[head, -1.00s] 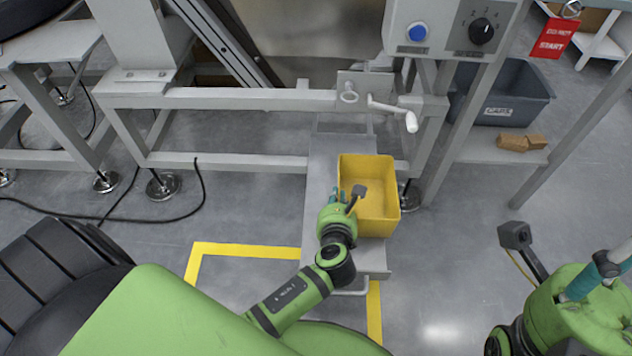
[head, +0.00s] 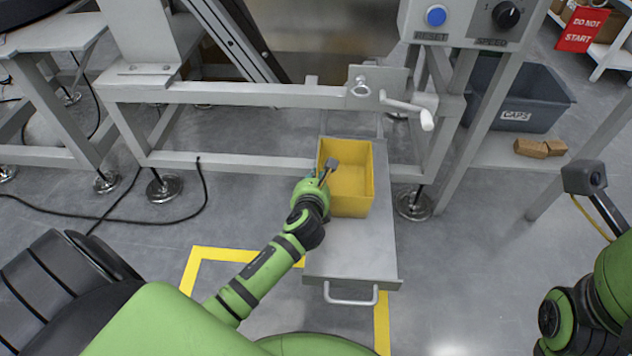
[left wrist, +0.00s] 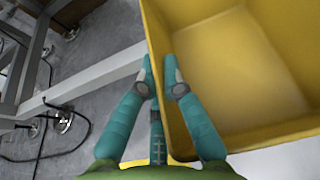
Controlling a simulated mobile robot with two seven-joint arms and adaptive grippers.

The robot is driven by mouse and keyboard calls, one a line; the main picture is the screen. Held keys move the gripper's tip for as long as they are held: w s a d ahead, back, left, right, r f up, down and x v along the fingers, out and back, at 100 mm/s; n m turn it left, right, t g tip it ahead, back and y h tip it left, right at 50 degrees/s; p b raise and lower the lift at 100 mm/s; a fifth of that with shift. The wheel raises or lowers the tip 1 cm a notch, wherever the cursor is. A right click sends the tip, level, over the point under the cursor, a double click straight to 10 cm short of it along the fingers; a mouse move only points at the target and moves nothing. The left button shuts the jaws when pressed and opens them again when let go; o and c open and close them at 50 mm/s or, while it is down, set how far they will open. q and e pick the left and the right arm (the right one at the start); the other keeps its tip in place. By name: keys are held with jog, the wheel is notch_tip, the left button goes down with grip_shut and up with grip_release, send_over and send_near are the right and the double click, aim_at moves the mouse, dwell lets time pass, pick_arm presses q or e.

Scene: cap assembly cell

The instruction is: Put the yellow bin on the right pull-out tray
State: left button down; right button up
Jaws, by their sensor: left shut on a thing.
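The yellow bin (head: 352,192) is over the grey pull-out tray (head: 365,263), towards its far left part. It looks upright and empty, but I cannot tell whether its base touches the tray. My left gripper (head: 319,177) is at the bin's left wall. In the left wrist view my left gripper's teal fingers (left wrist: 163,85) are shut on the wall of the yellow bin (left wrist: 236,75), one finger on each side. My right gripper is out of view; only part of its arm shows at the lower right.
The tray's front handle (head: 350,300) points towards me. A crank handle (head: 410,108) and grey frame rail stand behind the bin. A frame foot (head: 414,204) is right of the tray. A grey caps bin (head: 520,98) is at the back right. The tray's front part is bare.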

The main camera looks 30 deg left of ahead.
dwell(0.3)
pick_arm(q)
jog(key=c, duration=1.4)
grip_release()
jog(key=shift+f, duration=0.1)
